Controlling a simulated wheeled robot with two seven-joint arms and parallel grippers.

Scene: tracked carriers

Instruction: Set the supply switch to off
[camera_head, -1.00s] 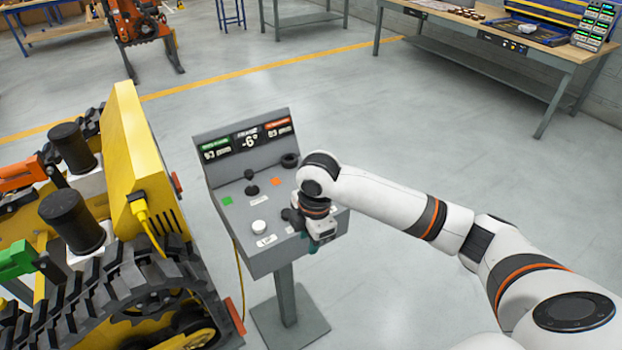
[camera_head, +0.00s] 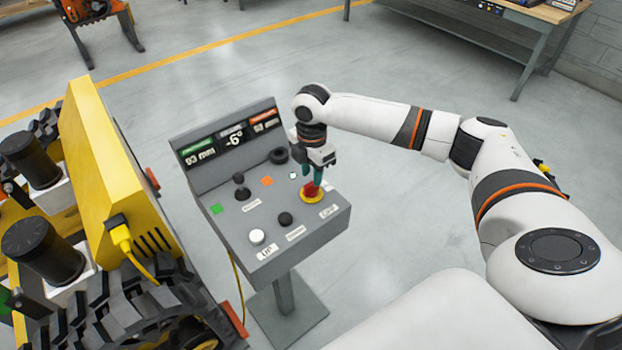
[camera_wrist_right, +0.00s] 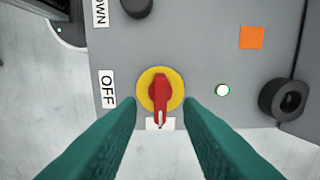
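The supply switch (camera_head: 312,192) is a red knob on a yellow ring at the right side of the grey control panel (camera_head: 300,250). In the right wrist view, the red knob (camera_wrist_right: 160,92) has its white-marked end pointing down at a partly hidden label. The OFF label (camera_wrist_right: 107,89) is to the knob's left. My right gripper (camera_head: 317,176) is over the switch, pointing down. Its teal fingers are apart, one on each side of the knob (camera_wrist_right: 160,106), with gaps visible. My left gripper is out of view.
The panel also has a white UP button (camera_head: 257,237), a black button (camera_head: 285,219), a joystick (camera_head: 242,190) and a display (camera_head: 235,136). A yellow tracked carrier (camera_head: 110,180) stands close on the left. Floor to the panel's right is clear.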

